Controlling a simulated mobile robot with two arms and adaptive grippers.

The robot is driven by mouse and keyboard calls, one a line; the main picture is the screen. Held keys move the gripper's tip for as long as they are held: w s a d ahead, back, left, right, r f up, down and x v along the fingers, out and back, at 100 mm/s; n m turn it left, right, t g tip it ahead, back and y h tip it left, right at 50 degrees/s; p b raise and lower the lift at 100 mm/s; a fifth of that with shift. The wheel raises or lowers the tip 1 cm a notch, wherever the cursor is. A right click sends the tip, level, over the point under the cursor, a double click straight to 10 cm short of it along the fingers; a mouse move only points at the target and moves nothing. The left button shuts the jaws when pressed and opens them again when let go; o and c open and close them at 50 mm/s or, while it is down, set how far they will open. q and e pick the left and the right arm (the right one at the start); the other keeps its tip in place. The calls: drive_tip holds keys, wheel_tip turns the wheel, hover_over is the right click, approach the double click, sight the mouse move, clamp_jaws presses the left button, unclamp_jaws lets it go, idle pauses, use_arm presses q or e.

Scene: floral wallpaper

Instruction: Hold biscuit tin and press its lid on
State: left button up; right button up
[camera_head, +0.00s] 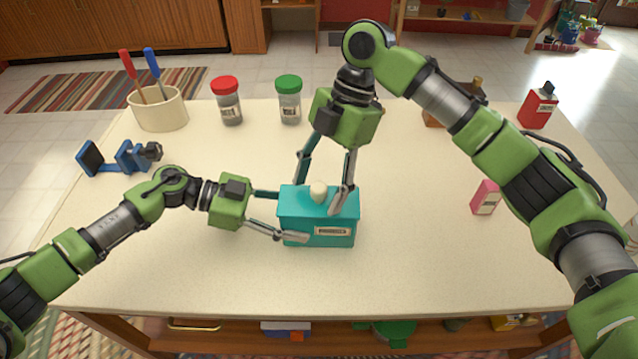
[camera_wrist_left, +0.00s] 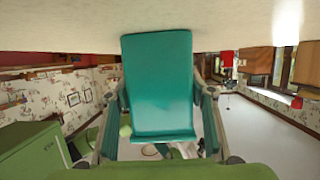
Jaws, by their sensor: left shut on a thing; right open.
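The teal biscuit tin (camera_head: 300,228) stands upright near the middle of the table, its labelled front facing me. Its teal lid (camera_head: 290,197) with a cream knob (camera_head: 318,192) is on top; I cannot tell whether it is fully seated. My left gripper (camera_head: 290,217) is shut on the tin from the left, one finger across the front and one behind. In the left wrist view the tin (camera_wrist_left: 158,80) fills the space between the fingers. My right gripper (camera_head: 320,193) points down over the lid, open, with its fingers on either side of the knob.
Red-lidded (camera_head: 228,104) and green-lidded (camera_head: 289,102) jars stand behind. A utensil crock (camera_head: 160,110) and blue clamp-like object (camera_head: 100,158) are at left. The table (camera_head: 400,275) is clear in front.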

drive_tip(key=shift+r, duration=3)
drive_tip(key=shift+c, duration=0.4)
clamp_jaws()
drive_tip(key=shift+f, duration=0.4)
drive_tip(key=shift+f, duration=1.15)
